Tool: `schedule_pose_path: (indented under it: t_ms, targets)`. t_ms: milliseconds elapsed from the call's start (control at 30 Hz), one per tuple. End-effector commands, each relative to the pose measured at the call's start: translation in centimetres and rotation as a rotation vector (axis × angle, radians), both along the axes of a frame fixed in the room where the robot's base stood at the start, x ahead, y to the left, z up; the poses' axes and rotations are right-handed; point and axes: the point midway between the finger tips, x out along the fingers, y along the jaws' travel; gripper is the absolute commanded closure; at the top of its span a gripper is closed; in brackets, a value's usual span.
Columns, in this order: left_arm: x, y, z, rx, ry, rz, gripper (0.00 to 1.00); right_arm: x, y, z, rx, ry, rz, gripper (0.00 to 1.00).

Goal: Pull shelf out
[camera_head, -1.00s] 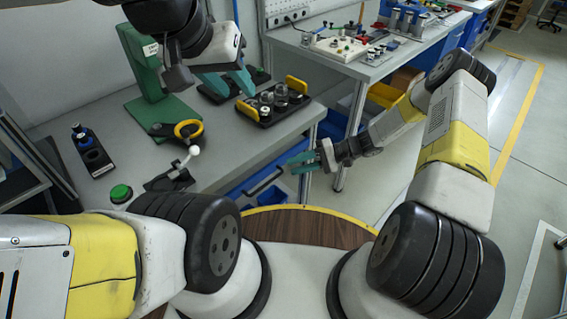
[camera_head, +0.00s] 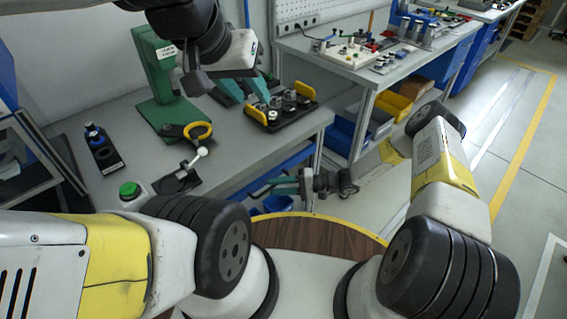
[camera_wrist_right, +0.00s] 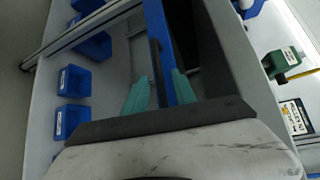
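The blue-fronted shelf (camera_head: 296,160) sits under the near grey table, with a dark bar handle (camera_head: 262,188) on its front. My right gripper (camera_head: 284,186) is at the handle, its teal fingers apart. The right wrist view shows the blue front (camera_wrist_right: 160,30) and the dark handle (camera_wrist_right: 155,62) running up from between the two fingertips (camera_wrist_right: 160,88). I cannot tell whether the fingers touch the handle. My left gripper (camera_head: 243,90) is open and empty above the table, behind the black tray.
A black tray with yellow handles (camera_head: 282,108), a green stand (camera_head: 160,80), a yellow ring tool (camera_head: 197,131) and a green button (camera_head: 129,190) stand on the near table. A second workbench (camera_head: 375,62) is behind. Floor to the right is open.

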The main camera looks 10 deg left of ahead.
Motion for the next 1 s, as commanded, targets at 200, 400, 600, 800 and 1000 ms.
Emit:
schedule_pose_path:
  t_ms: [200, 400, 600, 800, 1000]
  targets:
    - [0.0, 0.0, 0.0, 0.0, 0.0, 0.0, 0.64, -0.01, 0.13, -0.02, 0.0, 0.0, 0.0, 0.67]
    - [0.0, 0.0, 0.0, 0.0, 0.0, 0.0, 0.64, 0.0, 0.11, -0.01, 0.0, 0.0, 0.0, 0.99]
    - [0.0, 0.0, 0.0, 0.0, 0.0, 0.0, 0.64, -0.01, 0.09, -0.01, 0.0, 0.0, 0.0, 1.0]
    - [0.0, 0.0, 0.0, 0.0, 0.0, 0.0, 0.64, 0.0, 0.08, -0.02, 0.0, 0.001, 0.0, 1.0]
    - [0.0, 0.0, 0.0, 0.0, 0.0, 0.0, 0.64, 0.0, 0.07, -0.03, -0.001, 0.001, 0.0, 1.0]
